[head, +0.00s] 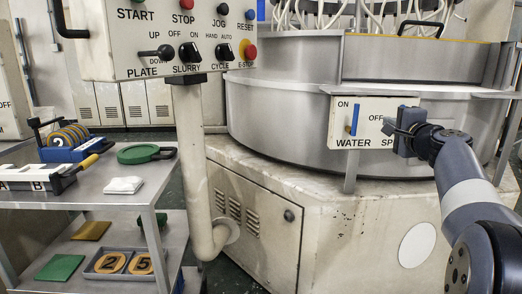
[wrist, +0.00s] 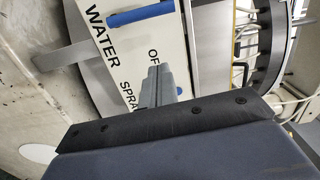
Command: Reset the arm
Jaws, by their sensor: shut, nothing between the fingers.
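My gripper (head: 392,127) is at the right of the head view, in front of the small white switch panel (head: 343,136) marked WATER and SPRAY. The gripper is shut and empty, and it covers the right part of the panel. In the wrist view my gripper's fingertips (wrist: 157,72) are together over the panel's lower lettering. I cannot tell whether the fingertips touch the panel.
A large round metal machine (head: 280,100) stands behind the panel. A control box (head: 165,60) with switches and buttons hangs at upper left on a bent post (head: 190,150). A grey cart (head: 95,195) at left holds a green round tool (head: 138,154), white cloth (head: 124,185) and trays.

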